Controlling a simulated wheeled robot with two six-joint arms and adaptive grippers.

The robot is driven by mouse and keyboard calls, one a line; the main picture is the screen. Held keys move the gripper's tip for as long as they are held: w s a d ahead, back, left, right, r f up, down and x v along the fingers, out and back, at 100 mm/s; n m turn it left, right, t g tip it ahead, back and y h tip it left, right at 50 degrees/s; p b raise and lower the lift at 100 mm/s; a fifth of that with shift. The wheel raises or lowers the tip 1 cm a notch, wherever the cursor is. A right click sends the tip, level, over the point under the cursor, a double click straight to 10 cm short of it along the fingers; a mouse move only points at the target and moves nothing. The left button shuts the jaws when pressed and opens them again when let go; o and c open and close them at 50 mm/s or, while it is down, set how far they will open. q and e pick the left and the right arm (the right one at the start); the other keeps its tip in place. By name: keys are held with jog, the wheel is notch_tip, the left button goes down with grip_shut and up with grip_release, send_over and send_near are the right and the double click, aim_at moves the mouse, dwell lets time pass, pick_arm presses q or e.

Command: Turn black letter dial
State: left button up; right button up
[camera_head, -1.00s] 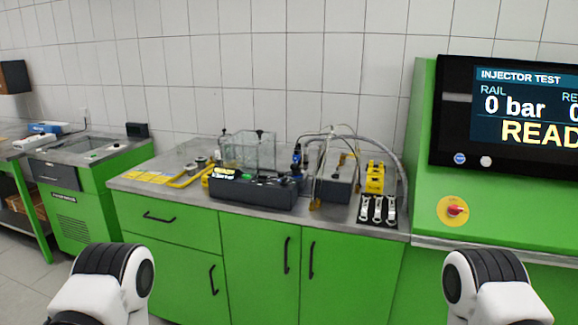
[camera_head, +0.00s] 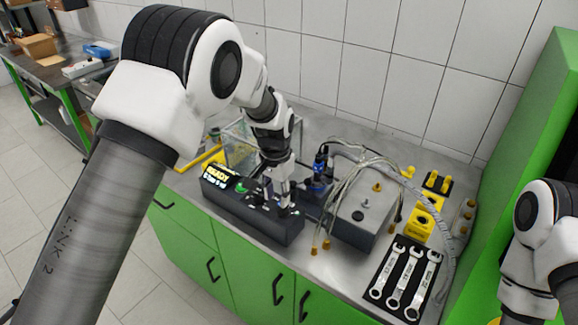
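A long black control box (camera_head: 250,222) sits on the grey bench top, with a lit yellow "READY" display (camera_head: 218,174) at its left end and a green button (camera_head: 242,187) beside it. My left arm reaches over from the left, and my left gripper (camera_head: 280,205) points down at the right part of the box's top. Its fingertips are small and dark against the box, so I cannot tell whether they touch it or how far they are apart. The black letter dial cannot be made out; the gripper covers that part of the box. My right arm shows at the right edge, its gripper out of view.
A grey metal block (camera_head: 367,212) with hoses stands right of the box. Yellow fixtures (camera_head: 425,215) and a black mat with wrenches (camera_head: 404,278) lie farther right. A glass tank (camera_head: 236,138) is behind the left arm. A green cabinet wall (camera_head: 545,120) rises at right.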

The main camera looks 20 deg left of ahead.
aim_at(283, 211)
pick_arm(q)
jog(key=r, duration=0.3)
jog(key=shift+w+d+r, duration=0.2)
jog(key=shift+d+r, duration=0.05)
jog(key=shift+r, duration=0.15)
jog(key=shift+d, duration=0.25)
jog(key=f+p, duration=0.2)
jog(key=f, duration=0.5)
jog(key=shift+w+f+p, duration=0.2)
jog(key=shift+p, duration=0.2)
jog(key=shift+f, duration=0.2)
jog(key=shift+s+d, duration=0.1)
pick_arm(e)
jog(key=r, duration=0.3)
jog(key=shift+w+d+r, duration=0.1)
jog(key=shift+d+r, duration=0.15)
jog(key=shift+r, duration=0.05)
pick_arm(q)
grip_shut()
